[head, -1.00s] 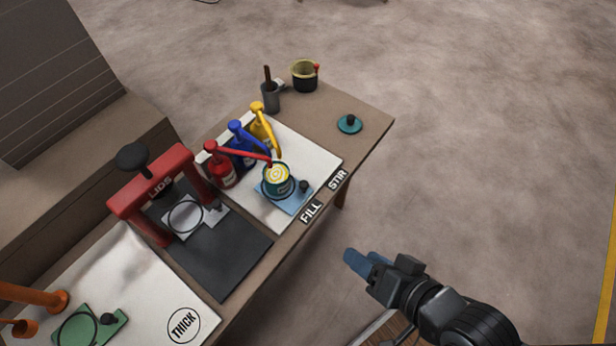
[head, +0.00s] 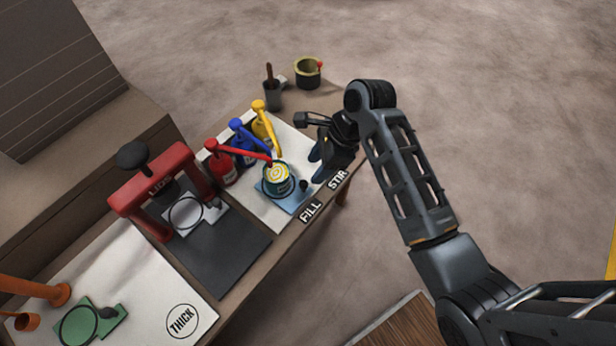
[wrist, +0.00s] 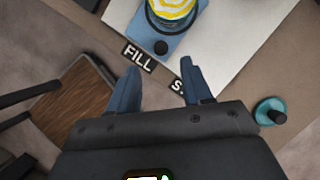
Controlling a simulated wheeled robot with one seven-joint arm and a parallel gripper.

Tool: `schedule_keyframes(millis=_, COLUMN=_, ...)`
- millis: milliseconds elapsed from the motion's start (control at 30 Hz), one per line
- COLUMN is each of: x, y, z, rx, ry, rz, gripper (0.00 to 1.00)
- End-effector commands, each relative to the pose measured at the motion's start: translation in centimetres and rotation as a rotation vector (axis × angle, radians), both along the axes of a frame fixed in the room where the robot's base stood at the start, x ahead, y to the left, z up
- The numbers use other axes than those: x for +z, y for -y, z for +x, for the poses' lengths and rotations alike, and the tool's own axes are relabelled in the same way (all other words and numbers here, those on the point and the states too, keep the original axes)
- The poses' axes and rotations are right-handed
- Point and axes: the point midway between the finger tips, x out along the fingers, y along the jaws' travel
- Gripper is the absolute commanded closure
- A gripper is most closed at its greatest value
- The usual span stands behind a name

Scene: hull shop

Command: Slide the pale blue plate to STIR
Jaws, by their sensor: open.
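The pale blue plate (head: 290,203) lies on the white mat above the FILL label (head: 311,211). A dark knob (head: 304,185) stands on the plate's right corner. The plate also shows at the top of the wrist view (wrist: 183,40), its knob (wrist: 161,47) on the near side. The STIR label (head: 338,179) is right of FILL. My gripper (head: 322,170) is open and empty above the table's front edge by STIR, its blue fingers (wrist: 160,80) apart from the knob.
Red (head: 222,168), blue (head: 242,150) and yellow (head: 264,128) pump bottles stand behind the can, spouts reaching toward it. A red LIDS press (head: 128,202) is left. A dark pot (head: 308,73) and grey cup (head: 272,97) stand at the back. A teal knobbed disc (wrist: 268,110) lies right.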

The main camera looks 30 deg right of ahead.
Motion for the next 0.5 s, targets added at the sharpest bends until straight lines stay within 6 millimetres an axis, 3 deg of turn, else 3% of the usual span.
schedule_keyframes(millis=167, x=-0.9, y=-0.2, z=0.3, rx=-0.010, ry=-0.019, rz=0.006, gripper=0.51)
schedule_keyframes(millis=500, x=-5.5, y=-1.9, z=1.1, rx=-0.010, ry=-0.016, rz=0.004, gripper=0.51)
